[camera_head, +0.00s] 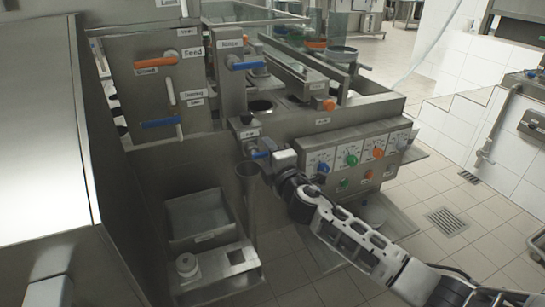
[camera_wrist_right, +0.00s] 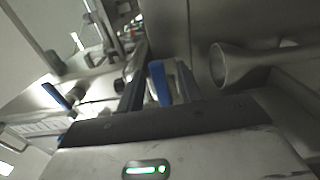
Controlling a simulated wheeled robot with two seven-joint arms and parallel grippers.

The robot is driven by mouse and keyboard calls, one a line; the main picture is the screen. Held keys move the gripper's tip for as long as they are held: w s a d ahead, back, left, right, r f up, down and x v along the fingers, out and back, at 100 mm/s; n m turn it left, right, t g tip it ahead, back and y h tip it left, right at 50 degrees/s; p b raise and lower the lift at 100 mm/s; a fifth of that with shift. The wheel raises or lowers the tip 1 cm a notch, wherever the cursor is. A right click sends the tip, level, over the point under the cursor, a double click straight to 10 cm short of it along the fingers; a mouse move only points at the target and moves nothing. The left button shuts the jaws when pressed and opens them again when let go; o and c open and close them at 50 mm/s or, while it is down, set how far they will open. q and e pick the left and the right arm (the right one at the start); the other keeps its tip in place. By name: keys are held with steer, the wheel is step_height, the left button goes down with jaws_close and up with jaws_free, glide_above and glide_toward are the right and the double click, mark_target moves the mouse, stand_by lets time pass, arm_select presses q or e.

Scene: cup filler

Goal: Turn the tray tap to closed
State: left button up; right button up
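The tap with a small blue handle (camera_head: 259,155) sits on the machine's front, just above a metal funnel (camera_head: 249,172). I take it for the tray tap, but its label is too small to read. My right gripper (camera_head: 270,157) is at this handle, coming from the right. In the right wrist view the blue handle (camera_wrist_right: 159,83) lies between the two dark fingers (camera_wrist_right: 160,88), with narrow gaps seeming to show beside it, so the gripper looks open around it. The handle's inner end is hidden. My left gripper is not in view.
Blue (camera_head: 162,123) and orange (camera_head: 156,63) levers are at the upper left, and another blue lever (camera_head: 248,65) is above the tap. A panel of coloured knobs (camera_head: 351,159) is close to my right arm. A metal tray (camera_head: 200,214) stands low left. Tiled floor is free at right.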

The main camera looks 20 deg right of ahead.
steer(key=s+b, duration=0.1)
steer(key=s, duration=1.5)
steer(key=shift+d, duration=0.3)
steer(key=shift+w, duration=0.1)
steer(key=s+a+f+m+g+y, duration=0.1)
steer(key=s+a+f+m+g, duration=0.2)
steer(key=s+f+m, duration=0.5)
steer(key=s+a+f+m+g+y, duration=0.1)
steer(key=s+a+f+m+g, duration=0.3)
steer(key=s+f+m, duration=0.4)
step_height(320, 180, down, 3)
steer(key=shift+s+a+y, duration=0.3)
steer(key=shift+s+a, duration=0.2)
steer(key=shift+s, duration=0.1)
